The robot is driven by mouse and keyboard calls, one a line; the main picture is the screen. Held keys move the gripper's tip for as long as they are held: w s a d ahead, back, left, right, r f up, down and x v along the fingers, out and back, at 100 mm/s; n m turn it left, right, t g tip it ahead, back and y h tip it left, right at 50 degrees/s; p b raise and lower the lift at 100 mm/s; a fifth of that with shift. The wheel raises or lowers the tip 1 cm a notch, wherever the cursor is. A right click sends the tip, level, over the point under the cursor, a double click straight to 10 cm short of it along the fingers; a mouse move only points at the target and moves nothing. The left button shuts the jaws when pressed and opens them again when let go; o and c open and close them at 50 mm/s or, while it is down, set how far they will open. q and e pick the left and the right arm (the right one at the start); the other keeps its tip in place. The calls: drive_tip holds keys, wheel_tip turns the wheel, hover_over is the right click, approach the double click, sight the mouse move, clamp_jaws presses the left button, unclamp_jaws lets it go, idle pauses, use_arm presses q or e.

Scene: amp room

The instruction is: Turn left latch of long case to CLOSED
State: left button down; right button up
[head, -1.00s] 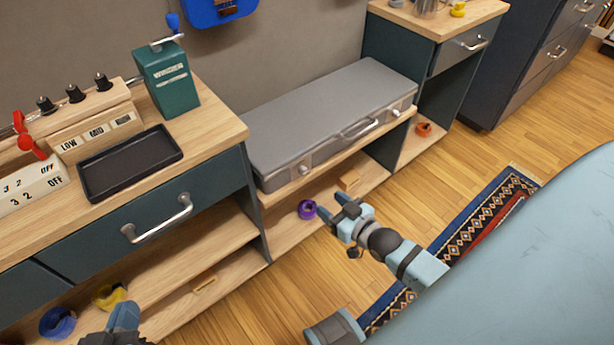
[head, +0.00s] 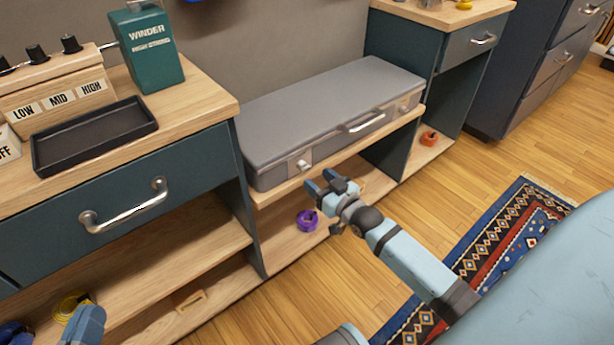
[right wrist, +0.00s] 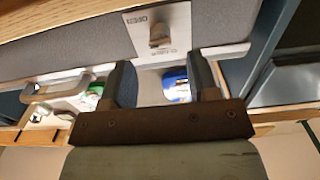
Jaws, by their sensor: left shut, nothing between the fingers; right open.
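The long grey case (head: 325,108) lies closed on a wooden shelf between two cabinets. Its front carries the left latch (head: 303,163), a handle (head: 367,123) and the right latch (head: 404,107). My right gripper (head: 322,182) is just in front of and below the left latch, apart from it. In the right wrist view, a latch knob (right wrist: 159,34) on a pale labelled plate is beyond my open, empty right gripper (right wrist: 163,80). The knob's exact setting is unclear.
The left cabinet has a drawer handle (head: 125,205), a black tray (head: 95,135) and a green winder box (head: 147,48) on top. A purple roll (head: 307,220) and an orange roll (head: 429,138) sit on lower shelves.

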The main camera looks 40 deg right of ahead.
sight(306, 170)
drive_tip(key=w+b, duration=0.1)
drive_tip(key=w, duration=0.3)
drive_tip(key=shift+w+a+f, duration=0.1)
drive_tip(key=shift+w+a, duration=0.05)
use_arm(q)
drive_tip(key=shift+w+a+r+m+t, duration=0.15)
drive_tip(key=shift+w+a+m+t, duration=0.35)
drive_tip(key=shift+m, duration=0.3)
use_arm(e)
drive_tip(key=shift+w, duration=0.5)
use_arm(q)
drive_tip(key=shift+d, duration=0.15)
use_arm(e)
drive_tip(key=c, duration=0.9)
